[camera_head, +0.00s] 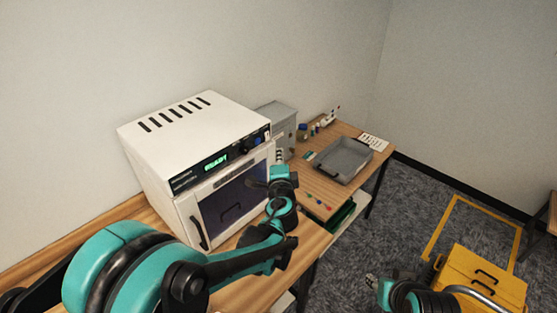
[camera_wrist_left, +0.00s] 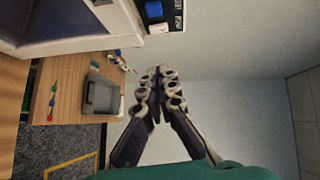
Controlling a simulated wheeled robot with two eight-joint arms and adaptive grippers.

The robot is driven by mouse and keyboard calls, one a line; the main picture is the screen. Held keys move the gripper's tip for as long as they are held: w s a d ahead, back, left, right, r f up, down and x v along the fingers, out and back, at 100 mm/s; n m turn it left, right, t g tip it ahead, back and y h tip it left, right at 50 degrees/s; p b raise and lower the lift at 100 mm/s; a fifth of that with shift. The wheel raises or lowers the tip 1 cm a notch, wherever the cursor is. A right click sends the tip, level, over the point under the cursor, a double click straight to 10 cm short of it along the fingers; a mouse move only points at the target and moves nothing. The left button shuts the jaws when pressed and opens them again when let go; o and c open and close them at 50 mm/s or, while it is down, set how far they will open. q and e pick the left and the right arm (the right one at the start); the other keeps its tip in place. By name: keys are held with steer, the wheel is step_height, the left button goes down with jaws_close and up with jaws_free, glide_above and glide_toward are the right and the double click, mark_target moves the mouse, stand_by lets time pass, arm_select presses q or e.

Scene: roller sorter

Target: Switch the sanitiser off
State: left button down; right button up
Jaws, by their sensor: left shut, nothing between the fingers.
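The sanitiser is a white box (camera_head: 190,125) on the wooden bench at left in the head view. Its green display reads READY (camera_head: 215,160), with a dark knob (camera_head: 257,138) to the right on the front panel. The door with a dark window (camera_head: 232,198) looks shut. In the left wrist view, a dark panel with a blue control (camera_wrist_left: 153,9) and a white one below shows at the top edge. My left gripper (camera_wrist_left: 155,78) is shut and empty, apart from these controls. In the head view it (camera_head: 280,157) is small, in front of the sanitiser's right side. My right gripper (camera_head: 371,282) is partly seen at the bottom; its jaws are unclear.
A grey cabinet (camera_head: 275,118) stands behind the sanitiser. A grey tray (camera_head: 343,160) and small bottles sit on the bench beyond. A yellow case (camera_head: 480,275) is on the floor at lower right. The carpet between is open.

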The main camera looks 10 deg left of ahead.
mark_target(269, 138)
arm_select(q)
steer(key=shift+w+a+f+b, duration=0.1)
steer(key=shift+w+a+f, duration=0.1)
steer(key=shift+w+a, duration=0.8)
steer(key=shift+w+a+f+b, duration=0.1)
steer(key=shift+w+a+f, duration=0.25)
steer(key=shift+w, duration=1.2)
steer(key=shift+w+a+f+b, duration=0.1)
steer(key=shift+w+a, duration=0.75)
steer(key=shift+w, duration=0.4)
steer(key=shift+a, duration=0.1)
steer(key=shift+w+a+f+b, duration=0.1)
steer(key=shift+a+f+b, duration=0.15)
steer(key=shift+b, duration=0.2)
steer(key=shift+d+r, duration=0.15)
